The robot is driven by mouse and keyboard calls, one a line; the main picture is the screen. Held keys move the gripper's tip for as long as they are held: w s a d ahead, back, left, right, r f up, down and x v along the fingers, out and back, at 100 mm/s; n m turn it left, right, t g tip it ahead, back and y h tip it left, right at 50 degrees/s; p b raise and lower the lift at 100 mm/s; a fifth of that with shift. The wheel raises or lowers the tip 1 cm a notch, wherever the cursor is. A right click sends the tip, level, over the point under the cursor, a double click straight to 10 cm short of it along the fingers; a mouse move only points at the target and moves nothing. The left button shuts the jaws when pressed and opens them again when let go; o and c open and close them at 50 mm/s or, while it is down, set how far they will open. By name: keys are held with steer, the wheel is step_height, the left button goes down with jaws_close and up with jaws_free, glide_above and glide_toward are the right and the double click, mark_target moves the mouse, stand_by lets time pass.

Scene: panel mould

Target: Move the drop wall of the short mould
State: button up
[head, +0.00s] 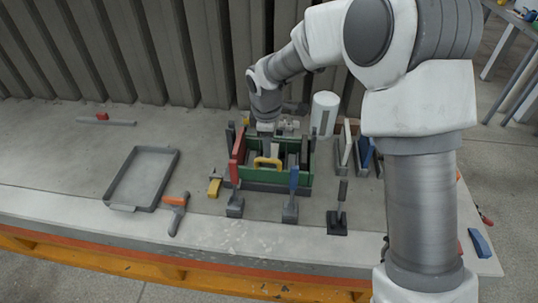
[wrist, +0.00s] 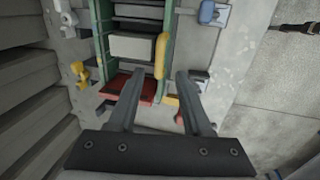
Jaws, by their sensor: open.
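The mould (head: 290,178) stands on the bench with green long walls and a red end wall (head: 237,155) on its left. A yellow handle (head: 268,162) sits at the front green wall; I cannot tell for sure which wall is the drop wall. In the wrist view the red end wall (wrist: 128,86), the green walls (wrist: 103,38) and the yellow handle (wrist: 161,55) show. My gripper (wrist: 157,76) is open and empty, its fingertips near the red wall and the handle's end. In the head view my gripper (head: 266,126) is above the mould, its fingers mostly hidden.
Upright clamps with blue (head: 293,182) and black (head: 341,192) handles stand in front. A white cylinder (head: 324,113) and upright panels (head: 346,140) stand right. A ribbed wall (head: 160,50) closes the back.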

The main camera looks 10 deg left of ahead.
mark_target(269, 160)
steer(key=f, duration=0.3)
steer(key=w+f, duration=0.1)
steer(key=f, duration=0.2)
steer(key=shift+w+f, duration=0.2)
steer(key=shift+f, duration=0.15)
jaws_close()
stand_by(1.1)
